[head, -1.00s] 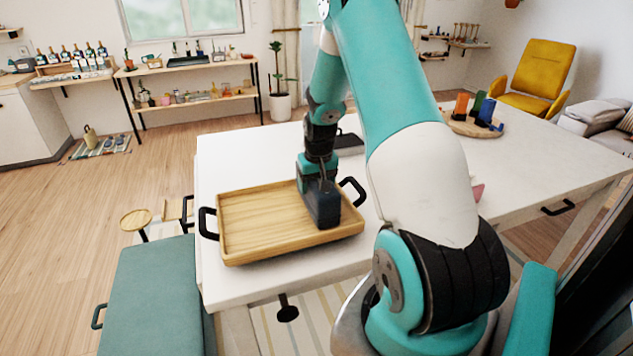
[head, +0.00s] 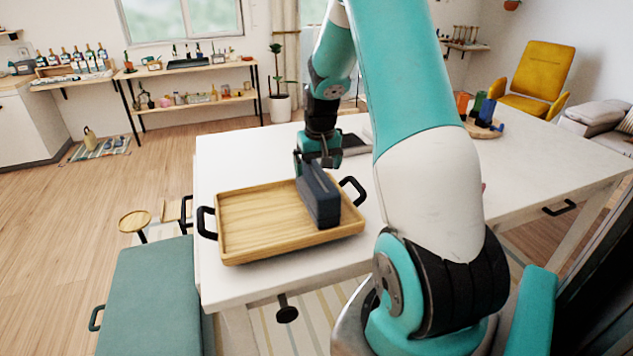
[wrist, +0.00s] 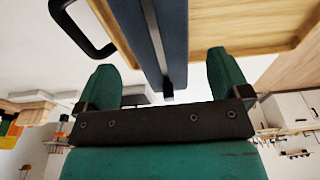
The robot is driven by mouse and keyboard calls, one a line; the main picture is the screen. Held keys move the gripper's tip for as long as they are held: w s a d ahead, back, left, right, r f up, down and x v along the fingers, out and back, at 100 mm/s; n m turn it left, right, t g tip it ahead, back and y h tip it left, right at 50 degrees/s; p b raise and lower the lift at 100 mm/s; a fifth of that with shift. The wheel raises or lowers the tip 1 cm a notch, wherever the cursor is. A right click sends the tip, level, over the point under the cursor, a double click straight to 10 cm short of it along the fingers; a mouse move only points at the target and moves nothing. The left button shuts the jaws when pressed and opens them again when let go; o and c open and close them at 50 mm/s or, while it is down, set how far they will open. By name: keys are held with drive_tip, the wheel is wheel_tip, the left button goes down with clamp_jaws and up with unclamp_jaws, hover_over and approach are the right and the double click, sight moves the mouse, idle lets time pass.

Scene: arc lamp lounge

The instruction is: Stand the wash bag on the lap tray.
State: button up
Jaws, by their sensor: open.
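The dark blue wash bag (head: 318,196) stands upright on the right part of the wooden lap tray (head: 262,222), inside its rim. The tray has black handles and lies on the white table. My gripper (head: 316,156) is just behind and above the far end of the bag. In the wrist view the teal fingers of my gripper (wrist: 165,85) are spread apart, with the bag's end (wrist: 163,50) between and beyond them, not gripped. The tray's wooden rim (wrist: 235,45) and a black handle (wrist: 82,30) also show in the wrist view.
The white table (head: 225,160) has free room behind the tray. A round board (head: 478,128) with coloured items stands at the far right of the table. A teal bench (head: 155,295) is at the left front, and my arm hides part of the table's middle.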

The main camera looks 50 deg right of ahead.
drive_tip(key=r, duration=0.6)
drive_tip(key=shift+s+a+b, duration=0.3)
drive_tip(key=shift+s+b, duration=0.05)
drive_tip(key=shift+s, duration=0.05)
drive_tip(key=a+r+n+y, duration=0.1)
drive_tip(key=a+r+n, duration=0.2)
drive_tip(key=a, duration=0.7)
drive_tip(key=a+r+n+y, duration=0.1)
drive_tip(key=a+r+n, duration=0.1)
drive_tip(key=a, duration=0.9)
drive_tip(key=s+a+r+n+g+y, duration=0.1)
drive_tip(key=s+a+n, duration=0.7)
drive_tip(key=s+a, duration=1.1)
drive_tip(key=shift+a+r+g+y, duration=0.3)
drive_tip(key=shift+r+y, duration=0.6)
drive_tip(key=shift+y, duration=0.2)
drive_tip(key=shift+f, duration=0.1)
